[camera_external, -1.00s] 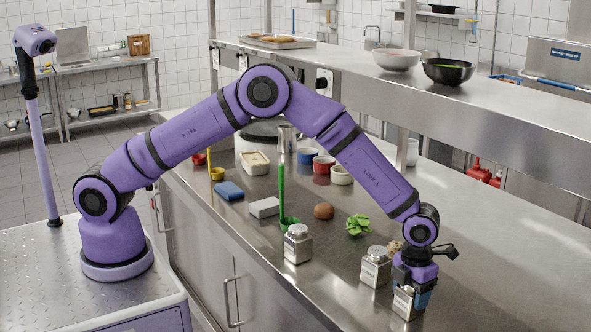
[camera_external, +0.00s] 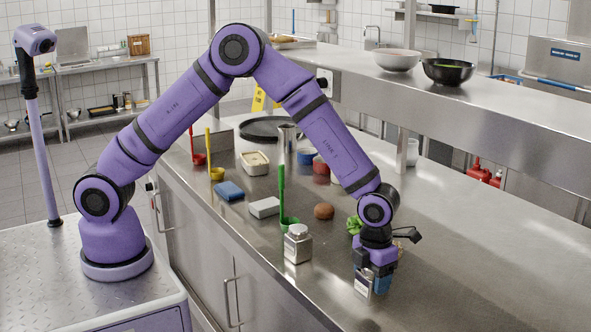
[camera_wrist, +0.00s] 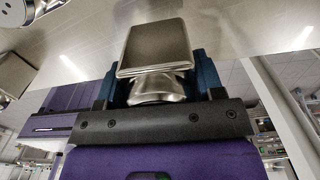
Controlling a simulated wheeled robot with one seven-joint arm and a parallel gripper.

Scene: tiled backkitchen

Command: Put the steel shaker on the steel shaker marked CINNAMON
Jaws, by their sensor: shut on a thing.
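My gripper (camera_external: 374,286) is shut on a steel shaker (camera_external: 363,283) with a pale label, at the front of the steel worktop. In the wrist view the held shaker (camera_wrist: 155,45) shows as a square metal body with a rounded metal part between the gripper's fingers (camera_wrist: 158,85). Another steel shaker (camera_external: 298,245), labelled, stands upright to the left, apart from my gripper. A third shaker is hidden behind my gripper in the external view. The labels are too small to read, so I cannot tell which says CINNAMON. Shaker parts (camera_wrist: 12,75) show at the wrist view's left edge.
A green ladle (camera_external: 282,200), a brown round item (camera_external: 324,211) and green leaves (camera_external: 354,224) lie behind the shakers. A white block (camera_external: 264,207) and a blue sponge (camera_external: 229,191) lie farther left. The worktop (camera_external: 480,260) is clear on the right.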

